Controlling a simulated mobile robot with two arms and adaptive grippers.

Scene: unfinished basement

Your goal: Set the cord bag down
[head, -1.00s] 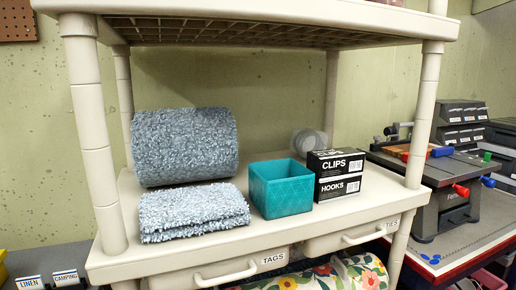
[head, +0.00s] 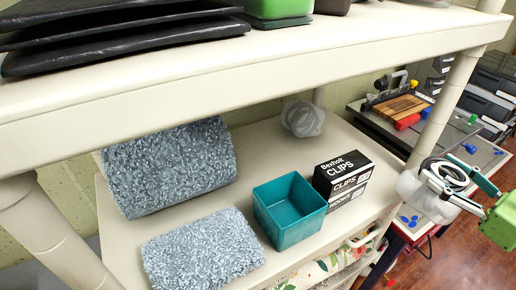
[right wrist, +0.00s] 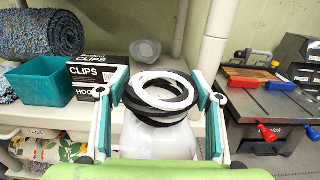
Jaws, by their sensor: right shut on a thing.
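The cord bag (head: 414,190) is a clear, whitish bag with black and white coiled cord at its top. My right gripper (head: 452,172) is shut on it, and holds it off the front right end of the shelf unit, near the right post. In the right wrist view the bag (right wrist: 155,138) hangs between the two fingers of the gripper (right wrist: 160,92), with the coils on top. The shelf board (head: 262,137) lies to its left. My left gripper is not in view.
On the shelf stand a teal bin (head: 290,212), black clips and hooks boxes (head: 343,172), a grey rolled rug (head: 170,167), a folded rug (head: 203,248) and a translucent round item (head: 303,118). Behind the bag is a workbench (head: 385,125). Bare board shows behind the boxes.

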